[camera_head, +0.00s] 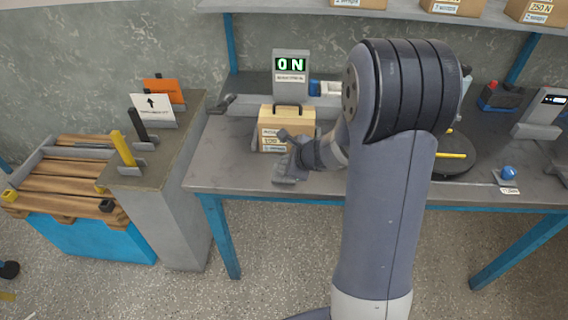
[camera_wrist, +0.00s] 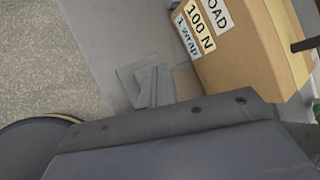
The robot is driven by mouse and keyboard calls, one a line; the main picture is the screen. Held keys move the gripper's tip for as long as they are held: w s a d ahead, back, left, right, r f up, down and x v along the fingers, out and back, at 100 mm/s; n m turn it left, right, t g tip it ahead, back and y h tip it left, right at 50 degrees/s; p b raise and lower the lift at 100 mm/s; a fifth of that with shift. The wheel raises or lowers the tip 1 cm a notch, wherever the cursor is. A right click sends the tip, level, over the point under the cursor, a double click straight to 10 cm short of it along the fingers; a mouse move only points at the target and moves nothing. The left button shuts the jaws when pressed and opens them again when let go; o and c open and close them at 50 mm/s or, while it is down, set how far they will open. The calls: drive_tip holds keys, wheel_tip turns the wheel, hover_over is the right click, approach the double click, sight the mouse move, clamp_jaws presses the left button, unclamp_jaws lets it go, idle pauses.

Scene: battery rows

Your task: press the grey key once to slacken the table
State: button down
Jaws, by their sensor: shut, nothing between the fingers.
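My gripper (camera_head: 287,178) is at the bench's front edge, in front of the cardboard load box (camera_head: 287,115). It is shut and empty.
A display reading 0 N (camera_head: 291,65) stands behind the box. A blue knob (camera_head: 508,172) sits at the bench's right front. A grey stand (camera_head: 165,195) and a wooden pallet (camera_head: 65,175) are at left. Cardboard boxes (camera_head: 452,6) line the shelf above.

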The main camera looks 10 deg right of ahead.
drive_tip(key=shift+r, duration=0.4)
wheel_tip(320, 180, up, 5)
drive_tip(key=p, duration=0.4)
drive_tip(key=shift+r+p, duration=0.1)
drive_tip(key=shift+p, duration=0.2)
drive_tip(key=shift+f, duration=0.2)
wheel_tip(320, 180, down, 3)
drive_tip(key=b, duration=0.3)
drive_tip(key=shift+f, duration=0.1)
drive_tip(key=shift+r+p, duration=0.75)
drive_tip(key=shift+p, duration=0.25)
drive_tip(key=shift+r+p, duration=0.4)
drive_tip(key=shift+p, duration=0.5)
wheel_tip(320, 180, up, 5)
drive_tip(key=p, duration=0.3)
drive_tip(key=shift+p, duration=0.3)
